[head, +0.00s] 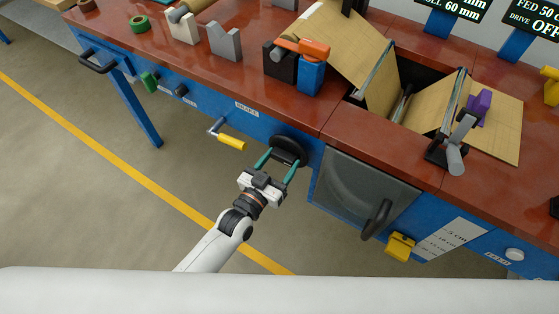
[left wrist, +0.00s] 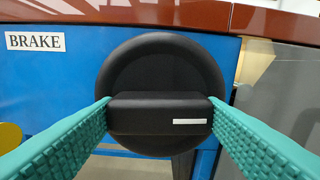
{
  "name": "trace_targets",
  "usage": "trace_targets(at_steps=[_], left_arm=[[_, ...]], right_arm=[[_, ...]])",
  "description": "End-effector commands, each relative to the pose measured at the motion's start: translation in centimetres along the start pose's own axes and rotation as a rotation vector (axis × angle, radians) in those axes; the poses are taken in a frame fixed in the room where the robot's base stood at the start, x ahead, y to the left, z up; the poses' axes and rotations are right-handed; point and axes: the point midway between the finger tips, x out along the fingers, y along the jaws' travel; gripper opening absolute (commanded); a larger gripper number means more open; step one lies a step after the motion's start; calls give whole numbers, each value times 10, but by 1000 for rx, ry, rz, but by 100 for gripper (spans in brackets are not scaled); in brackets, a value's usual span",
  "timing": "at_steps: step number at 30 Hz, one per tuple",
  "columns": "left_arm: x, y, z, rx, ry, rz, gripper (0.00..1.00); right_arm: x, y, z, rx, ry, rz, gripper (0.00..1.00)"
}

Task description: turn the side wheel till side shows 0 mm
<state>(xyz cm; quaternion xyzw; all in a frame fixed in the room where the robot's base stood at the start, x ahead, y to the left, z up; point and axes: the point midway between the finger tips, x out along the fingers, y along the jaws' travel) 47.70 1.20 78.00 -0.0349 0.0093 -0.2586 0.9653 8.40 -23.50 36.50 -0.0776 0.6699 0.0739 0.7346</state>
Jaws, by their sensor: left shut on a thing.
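The side wheel appears to be the black round knob (head: 288,150) on the blue front of the machine. It also shows in the left wrist view (left wrist: 160,62) as a disc with a raised grip bar, which lies level. A white mark sits at the right of the bar. My left gripper (head: 279,166) has its two green fingers on the ends of this bar and is shut on it. A dark display (head: 455,8) at the top reads 60 mm on its lower line; the line above is cut off, so the side reading is hidden. My right gripper is not in view.
A BRAKE label (head: 247,108) and a yellow-handled crank (head: 231,142) are left of the knob. A grey door (head: 362,190) with a dark handle is on its right. The red-brown bench top (head: 200,75) overhangs above. The floor in front is clear.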

Motion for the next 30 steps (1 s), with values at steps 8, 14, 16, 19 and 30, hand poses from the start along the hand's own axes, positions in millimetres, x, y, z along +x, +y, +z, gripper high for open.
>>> trace_targets(at_steps=[8, 14, 16, 19, 30], left_arm=[[0, 0, -1, -17, 2, -1, 41], [0, 0, -1, -16, 2, -1, 41], [0, 0, -1, -16, 2, -1, 72], [0, 0, -1, -15, 2, -1, 85], [-7, 0, -1, -15, 1, 0, 85]], right_arm=[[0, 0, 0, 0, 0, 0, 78], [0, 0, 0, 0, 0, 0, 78], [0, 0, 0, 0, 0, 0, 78], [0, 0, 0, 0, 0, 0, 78], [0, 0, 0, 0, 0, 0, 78]])
